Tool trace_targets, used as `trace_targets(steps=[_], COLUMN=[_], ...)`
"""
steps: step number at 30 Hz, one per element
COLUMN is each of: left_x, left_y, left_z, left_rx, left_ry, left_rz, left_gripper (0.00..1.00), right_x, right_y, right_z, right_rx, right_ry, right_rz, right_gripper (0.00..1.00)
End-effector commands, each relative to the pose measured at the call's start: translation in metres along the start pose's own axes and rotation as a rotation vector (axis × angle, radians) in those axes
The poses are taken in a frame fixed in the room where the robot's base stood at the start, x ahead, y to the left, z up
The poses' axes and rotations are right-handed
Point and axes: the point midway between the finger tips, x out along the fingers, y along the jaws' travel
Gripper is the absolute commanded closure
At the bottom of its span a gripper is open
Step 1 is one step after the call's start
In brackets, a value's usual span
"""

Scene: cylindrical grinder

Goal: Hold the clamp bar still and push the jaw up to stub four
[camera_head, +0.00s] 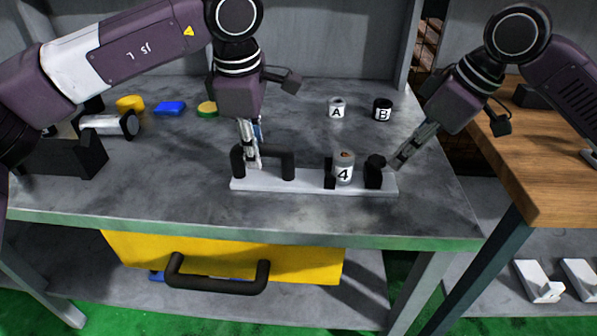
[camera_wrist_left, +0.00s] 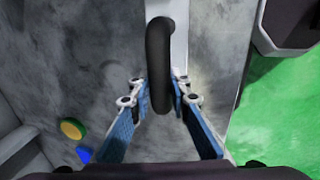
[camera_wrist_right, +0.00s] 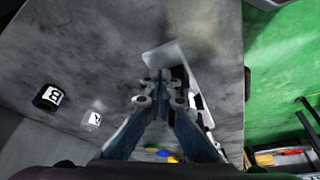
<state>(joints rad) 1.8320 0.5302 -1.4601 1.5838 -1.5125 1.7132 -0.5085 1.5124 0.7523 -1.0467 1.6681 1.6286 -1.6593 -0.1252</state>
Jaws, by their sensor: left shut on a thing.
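The clamp bar (camera_head: 310,184) is a pale flat bar on the grey bench, with a black handle (camera_head: 289,166) standing at its left end. My left gripper (camera_head: 253,164) is shut on that handle; the left wrist view shows the fingers either side of the black handle (camera_wrist_left: 158,50). Stub four (camera_head: 344,173), a grey cylinder marked 4, stands upright on the bar beside a black block (camera_head: 329,173). The black jaw (camera_head: 374,175) is right of the stub, with a small gap seen between them. My right gripper (camera_head: 398,162) has its fingers together, just right of the jaw; contact is unclear.
Cylinders A (camera_head: 337,109) and B (camera_head: 382,110) stand behind the bar. Yellow, blue and green pieces and a black holder (camera_head: 62,157) are at the left. A yellow drawer (camera_head: 320,262) hangs below the bench's front edge. The bench in front of the bar is clear.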

Motion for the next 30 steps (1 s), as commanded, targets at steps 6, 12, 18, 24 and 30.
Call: trace_targets(steps=[6,12,18,24,30], left_x=[-0.0005,-0.0005,-0.0005,-0.0005,-0.0006], left_y=[0.0004,0.0004,0.0004,0.0004,0.0003], left_z=[0.0000,0.0000,0.0000,0.0001,0.0006], left_rx=[0.000,0.000,0.000,0.000,0.001], left_ry=[-0.001,-0.001,-0.001,-0.001,-0.001], left_rz=[0.002,0.002,0.002,0.002,0.002], left_gripper=[1.00,1.00,1.00,1.00,1.00], right_x=[-0.0006,-0.0004,0.0002,0.0018,0.0033], right_y=[-0.0002,-0.0003,-0.0011,-0.0035,-0.0059], right_z=[-0.0003,-0.0002,-0.0014,-0.0051,-0.0089], right_rx=[0.000,-0.001,-0.001,-0.002,-0.003], right_ry=[-0.001,-0.001,-0.001,0.000,0.002], right_rz=[-0.001,-0.001,-0.001,-0.002,-0.003], right_gripper=[1.00,1.00,1.00,1.00,1.00])
